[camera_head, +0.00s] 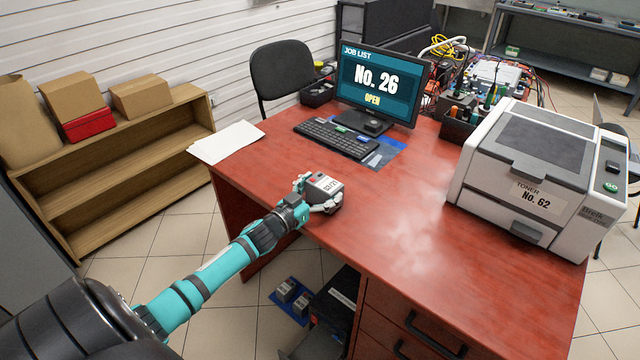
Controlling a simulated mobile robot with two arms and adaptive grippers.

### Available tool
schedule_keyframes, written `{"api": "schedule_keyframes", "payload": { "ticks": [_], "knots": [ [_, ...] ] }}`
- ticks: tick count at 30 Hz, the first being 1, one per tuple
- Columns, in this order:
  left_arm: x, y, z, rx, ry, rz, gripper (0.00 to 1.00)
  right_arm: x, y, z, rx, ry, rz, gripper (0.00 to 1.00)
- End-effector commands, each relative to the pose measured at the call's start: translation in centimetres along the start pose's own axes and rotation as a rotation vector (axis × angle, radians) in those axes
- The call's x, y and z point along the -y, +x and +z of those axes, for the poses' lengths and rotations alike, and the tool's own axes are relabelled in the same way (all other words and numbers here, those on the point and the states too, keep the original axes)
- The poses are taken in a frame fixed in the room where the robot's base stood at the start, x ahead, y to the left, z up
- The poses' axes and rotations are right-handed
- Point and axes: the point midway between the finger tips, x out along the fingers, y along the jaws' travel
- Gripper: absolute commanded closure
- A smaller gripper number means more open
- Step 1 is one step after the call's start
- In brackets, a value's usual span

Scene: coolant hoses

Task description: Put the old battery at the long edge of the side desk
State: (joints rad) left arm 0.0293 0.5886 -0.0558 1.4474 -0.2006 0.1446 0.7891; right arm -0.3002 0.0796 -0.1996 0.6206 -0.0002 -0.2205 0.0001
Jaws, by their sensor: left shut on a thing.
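A small grey block with a white label and red marks, which looks like the old battery (324,186), is in my left gripper (318,196). My left gripper is shut on it. It is at the front long edge of the red-brown desk (400,215), left of the middle. I cannot tell whether the battery touches the desk top. The gripper fingers hide part of its sides. My right gripper is not in view.
A keyboard (337,138) and monitor (378,80) stand behind; white papers (227,142) lie at the left corner. A printer (535,170) fills the right end. The desk top between gripper and printer is clear. Grey blocks on a blue mat (282,300) show below.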

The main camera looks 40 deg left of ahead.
Motion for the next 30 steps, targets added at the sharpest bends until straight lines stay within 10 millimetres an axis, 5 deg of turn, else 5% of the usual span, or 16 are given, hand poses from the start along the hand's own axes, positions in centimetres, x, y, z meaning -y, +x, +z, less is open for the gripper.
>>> {"api": "schedule_keyframes", "payload": {
  "ticks": [13,14,16,26,30],
  "knots": [
    [0.0,0.2,0.1,-0.015,0.002,0.003,0.71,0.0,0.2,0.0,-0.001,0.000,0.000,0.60],
    [0.0,0.0,0.7,-0.003,0.002,0.000,0.09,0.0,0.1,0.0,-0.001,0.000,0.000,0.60],
    [0.0,0.0,0.6,-0.003,0.001,0.000,0.00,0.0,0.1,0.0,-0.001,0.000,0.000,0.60],
    [0.0,-0.1,0.5,-0.002,0.001,0.000,0.00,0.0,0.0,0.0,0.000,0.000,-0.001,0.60],
    [0.0,-1.6,0.7,0.000,0.000,0.000,0.00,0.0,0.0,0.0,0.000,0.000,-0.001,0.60]
  ]
}}
